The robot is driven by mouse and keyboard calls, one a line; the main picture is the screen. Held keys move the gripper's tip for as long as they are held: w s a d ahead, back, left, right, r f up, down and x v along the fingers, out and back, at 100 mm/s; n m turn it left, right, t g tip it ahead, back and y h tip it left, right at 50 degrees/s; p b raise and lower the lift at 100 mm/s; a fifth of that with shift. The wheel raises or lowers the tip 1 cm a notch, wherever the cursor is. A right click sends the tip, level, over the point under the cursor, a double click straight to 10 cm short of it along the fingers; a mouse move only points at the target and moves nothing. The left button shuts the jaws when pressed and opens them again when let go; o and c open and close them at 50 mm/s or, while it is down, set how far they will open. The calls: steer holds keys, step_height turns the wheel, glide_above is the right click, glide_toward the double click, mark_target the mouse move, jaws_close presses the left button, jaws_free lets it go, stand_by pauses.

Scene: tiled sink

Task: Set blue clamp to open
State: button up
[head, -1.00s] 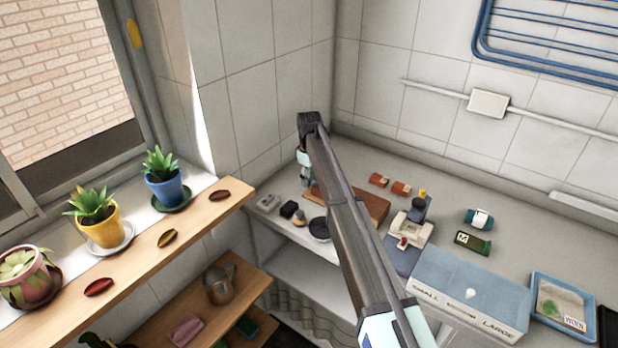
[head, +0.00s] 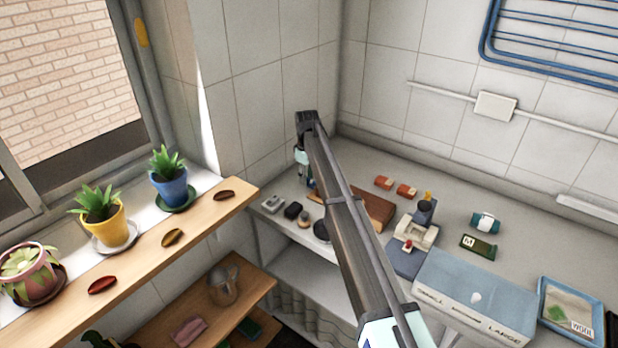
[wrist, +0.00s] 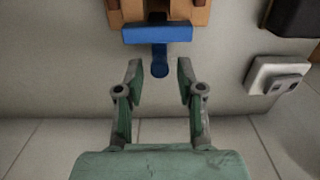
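The blue clamp (wrist: 157,35) shows at the top centre of the wrist view, a wide bar with a short handle pointing down toward me. It sits against an orange-brown wooden piece (wrist: 200,12). My gripper (wrist: 159,74) is open and empty, its two fingertips apart on either side of the line of the handle. The handle's lower end is near the gap between the tips, and I see no contact. In the head view my gripper (head: 303,164) hangs at the counter's left end, partly hidden by my arm; the clamp cannot be made out clearly there.
A grey-white box (wrist: 277,77) and a dark block (wrist: 294,15) lie to the right in the wrist view. In the head view a wooden board (head: 374,209) lies behind my arm. A plant shelf (head: 205,213) is at the left, and a tiled wall stands close behind.

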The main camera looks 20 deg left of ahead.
steer(key=shift+r, duration=0.15)
step_height(320, 180, up, 12)
stand_by(0.7)
